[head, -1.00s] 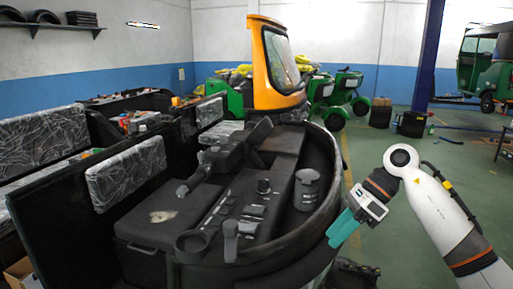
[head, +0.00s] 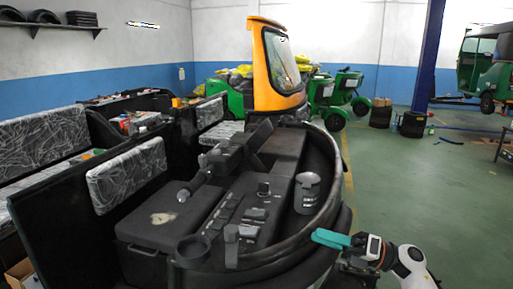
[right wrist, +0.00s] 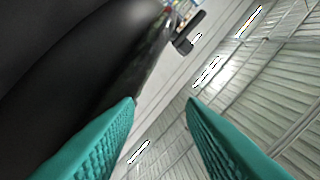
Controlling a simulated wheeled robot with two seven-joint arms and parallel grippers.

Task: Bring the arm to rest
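My right arm (head: 408,262) comes in low at the right of the head view. Its right gripper (head: 330,238), with teal fingers, points left and is over or beside the rounded black rim (head: 290,256) of the rickshaw cab; I cannot tell if it touches. In the right wrist view the two teal fingers (right wrist: 160,104) stand apart with nothing between them. A smooth dark surface (right wrist: 70,50) fills the upper left there, behind the fingers. My left gripper is not in view.
The black rickshaw cab holds a console (head: 255,210) and seats wrapped in plastic (head: 125,173). An orange windscreen frame (head: 262,70) stands behind it. A blue post (head: 428,55) and a green rickshaw (head: 485,65) are further right. The green floor (head: 420,170) at right is mostly clear.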

